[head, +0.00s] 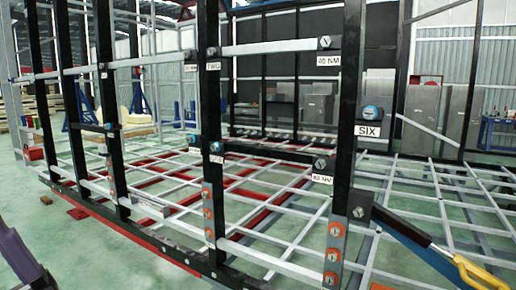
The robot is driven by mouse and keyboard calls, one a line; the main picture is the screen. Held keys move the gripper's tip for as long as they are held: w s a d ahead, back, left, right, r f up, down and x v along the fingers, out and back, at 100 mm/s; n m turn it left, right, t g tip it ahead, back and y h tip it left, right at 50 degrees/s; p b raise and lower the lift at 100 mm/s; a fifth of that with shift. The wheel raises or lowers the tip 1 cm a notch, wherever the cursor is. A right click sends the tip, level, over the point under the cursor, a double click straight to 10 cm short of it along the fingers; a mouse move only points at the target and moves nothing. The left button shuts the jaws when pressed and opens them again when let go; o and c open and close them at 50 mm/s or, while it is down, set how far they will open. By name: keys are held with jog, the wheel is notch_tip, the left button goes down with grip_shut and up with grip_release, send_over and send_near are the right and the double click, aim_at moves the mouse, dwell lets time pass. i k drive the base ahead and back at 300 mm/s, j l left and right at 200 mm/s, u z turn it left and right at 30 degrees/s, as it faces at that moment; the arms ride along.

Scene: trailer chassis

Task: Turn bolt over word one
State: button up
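A small white label (217,158) is on a black upright post left of centre; its word is too small to read surely, but may be ONE. A bolt head (216,147) with a blue-grey face sits just above it. Higher on the same post, a label reading TWO (213,66) has a bolt (212,51) above it.
Labels reading 40 NM (328,60) and about 80 NM (322,179) are on the right post. Orange round fittings (332,254) line the lower posts. Green floor (75,262) is open at front left.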

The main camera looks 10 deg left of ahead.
aim_at(215, 147)
jog(key=u, duration=0.6)
jog(key=i+j+z, duration=0.1)
jog(key=i+j, duration=0.15)
jog(key=i+j+z, duration=0.1)
jog(key=j, duration=0.35)
jog(key=i+j, duration=0.3)
jog(key=i+j+z, duration=0.15)
jog(key=j, duration=0.3)
jog(key=i+j+z, duration=0.1)
jog(key=i+j, duration=0.15)
jog(key=j, duration=0.15)
jog(key=i+j+z, duration=0.1)
jog(key=j, duration=0.3)
jog(key=i+j+z, duration=0.1)
jog(key=i+j, duration=0.15)
jog(key=j, duration=0.2)
jog(key=i+j+z, duration=0.1)
jog(key=j, duration=0.35)
jog(key=i, duration=0.05)
